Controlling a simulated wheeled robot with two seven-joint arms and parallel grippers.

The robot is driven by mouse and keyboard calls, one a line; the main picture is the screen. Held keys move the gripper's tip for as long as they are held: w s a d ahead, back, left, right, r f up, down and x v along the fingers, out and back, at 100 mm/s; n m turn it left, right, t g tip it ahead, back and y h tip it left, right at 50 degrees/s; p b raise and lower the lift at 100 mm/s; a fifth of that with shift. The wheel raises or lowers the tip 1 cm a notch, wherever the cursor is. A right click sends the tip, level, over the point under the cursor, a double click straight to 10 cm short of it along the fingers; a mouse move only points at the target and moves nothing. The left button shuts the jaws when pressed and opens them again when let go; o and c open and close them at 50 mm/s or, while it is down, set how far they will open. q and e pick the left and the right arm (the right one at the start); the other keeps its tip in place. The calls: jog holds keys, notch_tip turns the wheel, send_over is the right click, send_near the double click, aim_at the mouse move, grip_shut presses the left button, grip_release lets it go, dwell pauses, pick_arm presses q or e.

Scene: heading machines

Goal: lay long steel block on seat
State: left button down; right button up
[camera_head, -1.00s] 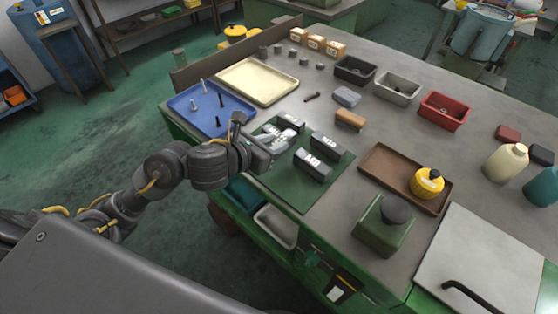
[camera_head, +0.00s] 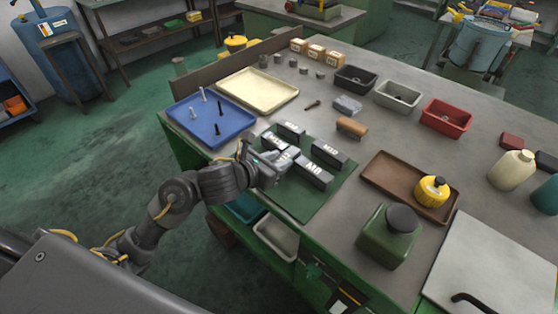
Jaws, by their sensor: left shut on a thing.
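Several dark grey steel blocks with pale lettered labels lie on a green mat (camera_head: 300,204) at the bench's near edge. One block (camera_head: 290,130) is at the back, one (camera_head: 328,152) at the right and one (camera_head: 314,172) at the front. My left gripper (camera_head: 276,166) is shut on a steel block (camera_head: 288,155) at the mat's left side, close among the others. The fingers and wrist partly hide that block and the mat below it, so I cannot tell whether it touches the mat. No separate seat can be made out. My right gripper is out of view.
A blue tray (camera_head: 232,126) with upright pins and a cream tray (camera_head: 258,88) lie behind left.

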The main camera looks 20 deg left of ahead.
pick_arm(q)
jog(key=shift+f, duration=0.1)
jog(key=c, duration=1.1)
grip_release()
jog(key=shift+o, duration=0.2)
